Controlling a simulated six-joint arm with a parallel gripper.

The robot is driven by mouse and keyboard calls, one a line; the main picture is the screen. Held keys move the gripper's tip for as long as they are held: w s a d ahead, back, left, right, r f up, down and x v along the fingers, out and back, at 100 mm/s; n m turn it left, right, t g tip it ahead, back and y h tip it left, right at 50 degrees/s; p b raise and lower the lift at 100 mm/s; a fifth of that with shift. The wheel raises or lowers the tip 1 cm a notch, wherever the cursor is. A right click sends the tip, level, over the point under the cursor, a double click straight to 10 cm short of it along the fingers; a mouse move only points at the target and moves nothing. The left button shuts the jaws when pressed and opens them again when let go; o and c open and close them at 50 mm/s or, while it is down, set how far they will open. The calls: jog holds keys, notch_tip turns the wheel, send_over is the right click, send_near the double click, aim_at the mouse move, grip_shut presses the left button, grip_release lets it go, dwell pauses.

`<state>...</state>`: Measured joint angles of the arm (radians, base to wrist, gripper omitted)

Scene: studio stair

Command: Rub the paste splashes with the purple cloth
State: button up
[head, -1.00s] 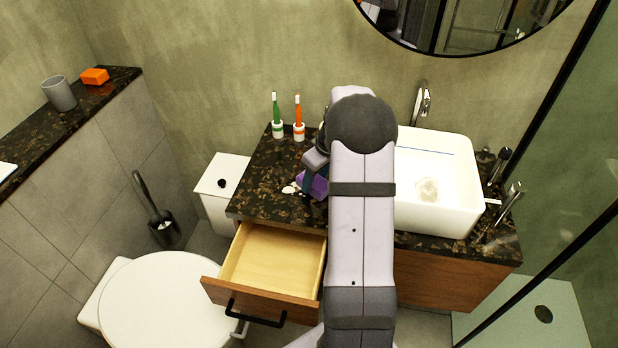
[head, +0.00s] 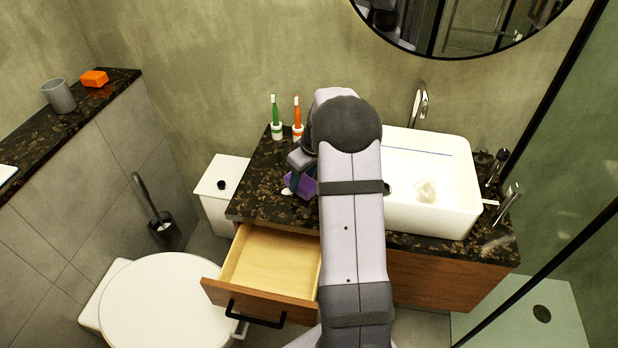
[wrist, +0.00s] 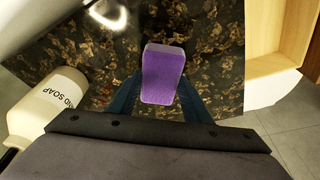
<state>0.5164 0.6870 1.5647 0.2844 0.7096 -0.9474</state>
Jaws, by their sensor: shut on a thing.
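The purple cloth (head: 306,188), a folded block, is at the front left of the dark speckled counter (head: 262,205). It also shows in the wrist view (wrist: 165,75), between my blue fingers. My gripper (wrist: 158,92) is shut on it, and the cloth is low over the counter; I cannot tell whether it touches. A white paste splash (head: 286,191) shows just left of the cloth in the head view, partly hidden by the cloth and gripper. A white patch (wrist: 108,14) at the top of the wrist view may be paste.
An open wooden drawer (head: 270,262) juts out below the counter's front left. A white basin (head: 430,190) is right of my arm. A soap bottle (wrist: 45,105) is close at left in the wrist view.

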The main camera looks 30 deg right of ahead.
aim_at(287, 178)
jog(key=shift+w+a, duration=0.1)
jog(key=shift+a, duration=0.05)
jog(key=shift+w+a+p, duration=0.4)
jog(key=shift+w+a, duration=0.7)
jog(key=shift+w, duration=0.1)
jog(key=shift+w+a, duration=0.15)
jog(key=shift+w+a, duration=0.1)
jog(key=shift+a, duration=0.05)
jog(key=shift+w+a+f+p, duration=0.15)
jog(key=shift+w+a+p, duration=0.25)
jog(key=shift+w+a, duration=0.8)
notch_tip(287, 178, up, 6)
jog(key=p, duration=0.4)
jog(key=shift+r+p, duration=1.3)
jog(key=shift+r, duration=0.25)
